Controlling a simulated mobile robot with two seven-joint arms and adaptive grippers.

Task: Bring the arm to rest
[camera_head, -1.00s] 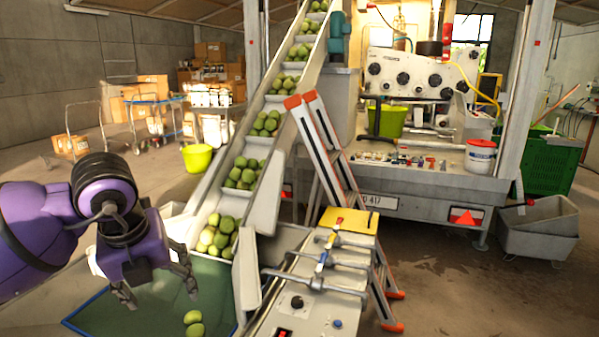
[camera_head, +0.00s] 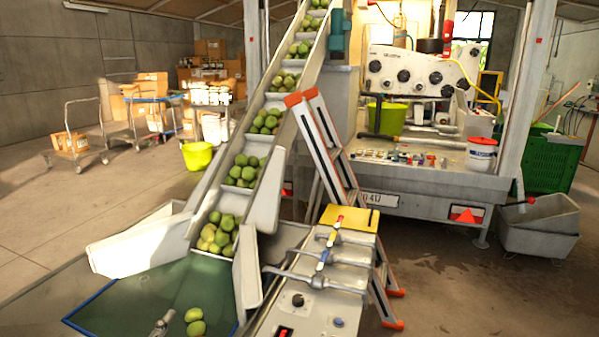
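My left arm is out of the camera_head view except for a small grey metal piece at the bottom edge. It looks like the tip of my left gripper (camera_head: 160,327), low over the green mat (camera_head: 150,296) and just left of two loose green fruits (camera_head: 194,321). The rest of that gripper is cut off, so whether it is open or shut does not show. No fruit is visibly held. My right gripper is not in view.
A conveyor (camera_head: 262,150) carrying green fruits rises from the mat. A control panel with levers (camera_head: 310,300) and an orange-tipped stepladder (camera_head: 325,140) stand right of it. The press trailer (camera_head: 420,180) is behind.

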